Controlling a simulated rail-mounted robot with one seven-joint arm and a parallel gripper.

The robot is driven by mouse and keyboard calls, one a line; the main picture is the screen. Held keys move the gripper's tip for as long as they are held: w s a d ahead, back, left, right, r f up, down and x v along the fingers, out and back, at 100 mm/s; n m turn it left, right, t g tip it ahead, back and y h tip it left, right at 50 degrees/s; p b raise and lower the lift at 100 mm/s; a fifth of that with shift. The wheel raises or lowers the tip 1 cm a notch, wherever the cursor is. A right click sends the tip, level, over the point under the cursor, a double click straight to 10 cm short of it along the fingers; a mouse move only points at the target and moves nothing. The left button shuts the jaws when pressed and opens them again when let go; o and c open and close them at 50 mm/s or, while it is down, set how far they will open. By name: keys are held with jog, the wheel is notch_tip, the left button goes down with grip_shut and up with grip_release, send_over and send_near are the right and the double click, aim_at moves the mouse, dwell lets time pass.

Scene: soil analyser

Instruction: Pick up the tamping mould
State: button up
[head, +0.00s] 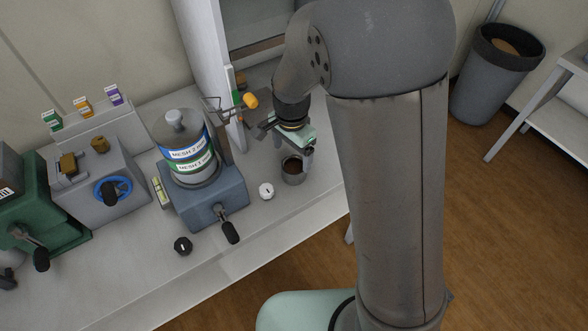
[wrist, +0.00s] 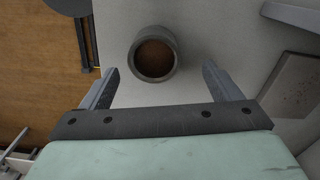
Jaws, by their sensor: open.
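The likely tamping mould is a grey, open-topped round cup (head: 292,178) with brown inside, upright near the front edge of the bench. In the wrist view it is a thick grey ring (wrist: 136,62) around a brown centre. My gripper (wrist: 160,70) is open and empty, its two fingers pointing toward the cup, one to each side of its near rim. Most of the cup lies past the fingertips in that view, and I see no contact. In the head view my gripper (head: 305,153) is just above and behind the cup, partly hidden by my wrist.
A sieve stack (head: 190,155) on a blue-grey base stands left of the cup. A white knob (head: 266,190) and a black knob (head: 183,245) are nearby. A white cabinet (head: 208,60) rises behind. The wooden floor (head: 500,200) lies beyond the bench's right edge.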

aim_at(294, 169)
jog(key=f, duration=0.3)
jog(key=f+p, duration=0.1)
jog(key=f, duration=0.1)
jog(key=shift+s+d+f, duration=0.1)
jog(key=shift+s+d, duration=0.15)
jog(key=shift+s, duration=0.05)
jog(key=c, duration=1.4)
jog(key=shift+o, duration=0.2)
